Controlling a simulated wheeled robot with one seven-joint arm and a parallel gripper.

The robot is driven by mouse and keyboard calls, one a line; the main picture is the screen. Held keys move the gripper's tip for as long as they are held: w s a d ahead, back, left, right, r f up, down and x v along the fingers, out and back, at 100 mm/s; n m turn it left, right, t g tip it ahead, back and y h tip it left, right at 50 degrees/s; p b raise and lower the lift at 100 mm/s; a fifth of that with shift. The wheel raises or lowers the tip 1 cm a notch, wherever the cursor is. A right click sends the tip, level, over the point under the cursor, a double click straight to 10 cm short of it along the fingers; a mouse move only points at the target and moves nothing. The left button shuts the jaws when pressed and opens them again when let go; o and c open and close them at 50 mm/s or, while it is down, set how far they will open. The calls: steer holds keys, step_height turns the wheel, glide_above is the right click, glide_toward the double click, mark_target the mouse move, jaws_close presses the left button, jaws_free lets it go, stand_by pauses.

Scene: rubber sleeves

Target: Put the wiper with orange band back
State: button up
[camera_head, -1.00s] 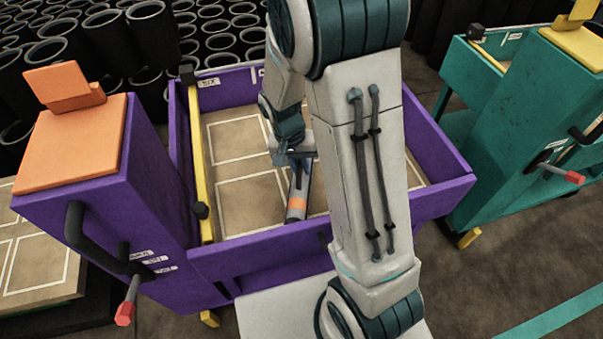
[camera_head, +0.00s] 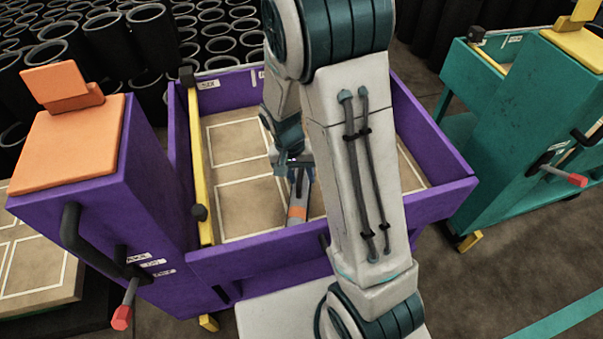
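The wiper with the orange band (camera_head: 297,212) is a grey, bar-like tool inside the purple cart (camera_head: 235,256), near its front wall. Its lower end points toward the front wall, and its upper part reaches up to my gripper (camera_head: 293,165). My gripper is at the wiper's upper end, over the cart's tan floor. The fingers are small and overlap the wiper, so I cannot tell whether they are closed on it. I also cannot tell whether the wiper touches the floor. My arm hides the cart's middle and right part.
White outlines mark compartments on the cart's tan floor (camera_head: 236,184). A yellow bar (camera_head: 199,165) runs along the cart's left side. An orange-topped purple cabinet (camera_head: 70,140) stands left. A teal cart (camera_head: 510,140) stands right. Black rubber sleeves (camera_head: 110,45) crowd the back.

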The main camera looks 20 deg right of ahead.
steer(key=s+p+v, duration=0.1)
steer(key=p+v, duration=0.2)
steer(key=v, duration=0.9)
steer(key=s+d+r+n+t+y, duration=0.2)
steer(key=s+r, duration=0.6)
steer(key=s, duration=0.5)
steer(key=d+n, duration=0.1)
steer(key=n, duration=0.1)
steer(key=shift+s+n, duration=0.2)
steer(key=shift+n, duration=0.2)
steer(key=shift+r, duration=0.15)
step_height(320, 180, up, 23)
steer(key=t+p, duration=0.1)
steer(key=p, duration=1.9)
steer(key=shift+a+t, duration=0.25)
steer(key=shift+t, duration=0.15)
